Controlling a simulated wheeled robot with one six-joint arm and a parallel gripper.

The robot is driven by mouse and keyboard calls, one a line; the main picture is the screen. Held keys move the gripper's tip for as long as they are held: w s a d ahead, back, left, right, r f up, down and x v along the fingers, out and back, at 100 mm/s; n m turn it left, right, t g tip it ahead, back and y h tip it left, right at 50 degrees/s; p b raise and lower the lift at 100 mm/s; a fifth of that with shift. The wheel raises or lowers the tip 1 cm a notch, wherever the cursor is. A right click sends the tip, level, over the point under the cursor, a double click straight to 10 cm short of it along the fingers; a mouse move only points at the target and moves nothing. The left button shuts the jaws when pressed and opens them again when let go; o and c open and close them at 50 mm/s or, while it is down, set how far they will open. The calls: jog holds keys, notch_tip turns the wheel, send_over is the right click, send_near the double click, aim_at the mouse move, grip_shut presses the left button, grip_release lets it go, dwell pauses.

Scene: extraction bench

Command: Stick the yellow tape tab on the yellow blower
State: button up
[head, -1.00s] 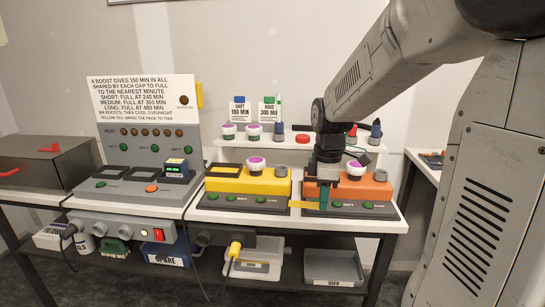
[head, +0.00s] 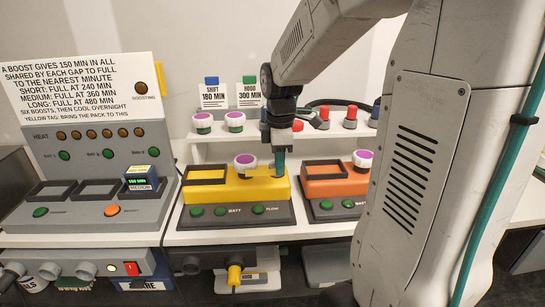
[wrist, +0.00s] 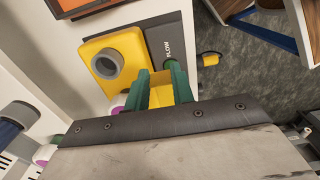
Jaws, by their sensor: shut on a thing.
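The yellow blower (head: 262,190) stands on a dark base on the bench, with a purple-topped white cap and a dark-framed slot. In the wrist view its yellow body (wrist: 130,46) shows with a grey round port. My gripper (head: 279,165) is over the blower's right part, its green fingers pointing down. In the wrist view the fingers are shut on the yellow tape tab (wrist: 160,95), which lies close to the yellow body. I cannot tell whether tab and body touch. In the head view the tab does not stand out from the blower.
An orange blower (head: 328,184) stands to the right. A grey charger (head: 90,205) with one battery pack (head: 141,180) stands left. Behind is a white shelf (head: 215,137) with caps and signs. The bench's front strip is clear.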

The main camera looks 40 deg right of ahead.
jog(key=shift+d+f, duration=0.2)
jog(key=shift+f, duration=1.4)
jog(key=shift+d+f, duration=0.15)
jog(key=shift+f, duration=1.4)
jog(key=shift+w+d+f, duration=0.1)
jog(key=shift+w+f, duration=0.05)
jog(key=shift+w, duration=0.05)
jog(key=shift+w+d, duration=0.55)
jog(key=shift+w, duration=0.2)
jog(key=shift+w+d, duration=0.5)
jog(key=shift+w, duration=0.25)
jog(key=o, duration=1)
jog(key=shift+c, duration=0.2)
jog(key=shift+w, duration=0.1)
